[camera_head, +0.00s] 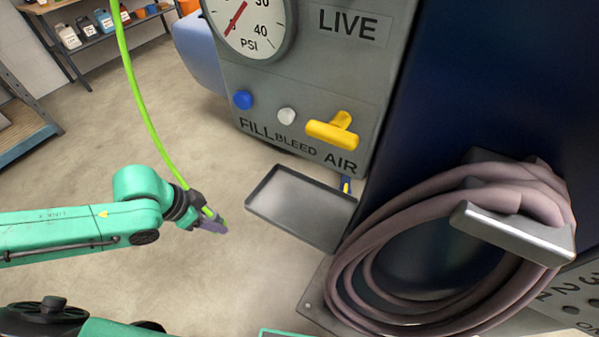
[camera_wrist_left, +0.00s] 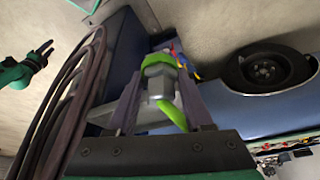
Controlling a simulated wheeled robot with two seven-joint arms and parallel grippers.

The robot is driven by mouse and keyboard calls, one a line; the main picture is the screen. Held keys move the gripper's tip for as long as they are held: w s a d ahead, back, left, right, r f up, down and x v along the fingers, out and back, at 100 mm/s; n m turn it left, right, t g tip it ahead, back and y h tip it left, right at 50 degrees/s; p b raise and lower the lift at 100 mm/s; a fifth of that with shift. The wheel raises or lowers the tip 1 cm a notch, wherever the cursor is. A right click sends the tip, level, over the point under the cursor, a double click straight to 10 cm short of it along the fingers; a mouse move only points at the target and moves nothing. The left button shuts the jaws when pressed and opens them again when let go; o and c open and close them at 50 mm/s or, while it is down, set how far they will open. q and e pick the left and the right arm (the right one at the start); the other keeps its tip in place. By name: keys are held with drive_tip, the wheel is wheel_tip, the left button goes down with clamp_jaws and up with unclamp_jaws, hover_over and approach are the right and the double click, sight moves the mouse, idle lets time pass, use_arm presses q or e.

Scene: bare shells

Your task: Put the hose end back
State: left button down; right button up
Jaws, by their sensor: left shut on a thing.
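The bright green hose (camera_head: 145,100) hangs from above and runs down to my left gripper (camera_head: 213,225). That gripper is shut on the hose end (camera_wrist_left: 160,85), which is grey with a green collar in the left wrist view. In the head view the hose end is mostly hidden by the gripper. The gripper is in the air, left of the grey tray (camera_head: 300,205) and apart from it. My right gripper (camera_wrist_left: 42,54) shows small at the left of the left wrist view, its fingers apart and empty.
The grey air panel (camera_head: 365,85) has a gauge (camera_head: 248,22), blue (camera_head: 242,100) and white (camera_head: 286,116) buttons and a yellow handle (camera_head: 335,130). A coiled pinkish hose (camera_head: 385,220) hangs at right. Floor at left is clear.

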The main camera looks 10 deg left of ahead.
use_arm(q)
drive_tip(key=shift+w+d, duration=0.4)
drive_tip(key=shift+w, duration=0.4)
drive_tip(key=w+d+b, duration=0.5)
drive_tip(key=b, duration=0.5)
drive_tip(key=shift+w+d+r, duration=0.2)
drive_tip(key=p, duration=0.1)
hover_over(279, 196)
drive_tip(key=s+a, duration=0.1)
drive_tip(key=s, duration=0.1)
drive_tip(key=shift+w+a, duration=0.2)
drive_tip(key=x, duration=0.1)
drive_tip(key=p+x, duration=0.1)
drive_tip(key=x, duration=0.1)
drive_tip(key=shift+s+a+f, duration=0.1)
drive_tip(key=shift+a+f, duration=0.05)
drive_tip(key=shift+f, duration=0.4)
use_arm(e)
wheel_tip(279, 196, down, 8)
drive_tip(key=a, duration=0.2)
drive_tip(key=shift+s+r, duration=0.2)
drive_tip(key=shift+s, duration=0.15)
use_arm(q)
drive_tip(key=shift+c, duration=1.5)
unclamp_jaws()
drive_tip(key=shift+f, duration=0.1)
use_arm(e)
drive_tip(key=shift+a, duration=0.1)
